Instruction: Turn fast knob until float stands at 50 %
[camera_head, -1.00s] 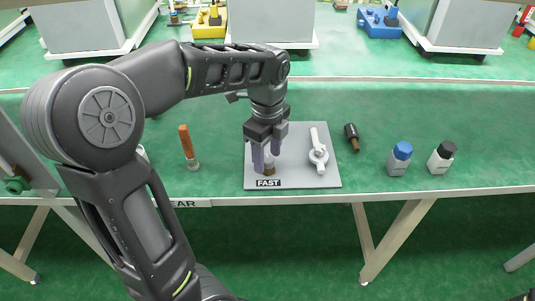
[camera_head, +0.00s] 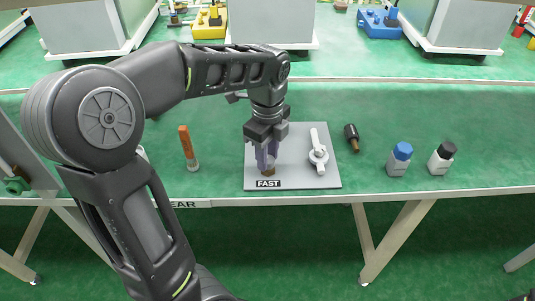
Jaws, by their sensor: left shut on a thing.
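A grey panel (camera_head: 310,178) lies on the green bench, with a "FAST" label (camera_head: 268,183) at its front left. My left gripper (camera_head: 267,164) points down just behind this label and is shut on the fast knob (camera_head: 268,171). Only a small brown part of the knob shows below the fingers. A white lever-like part (camera_head: 318,153) stands on the right half of the panel. No float or scale can be made out; my gripper hides part of the panel. My right gripper is not in view.
A brown-handled tool (camera_head: 187,147) stands left of the panel. A dark-handled tool (camera_head: 352,137), a blue-capped bottle (camera_head: 400,158) and a black-capped bottle (camera_head: 441,158) are to the right. The bench's front edge (camera_head: 440,191) is close to the panel.

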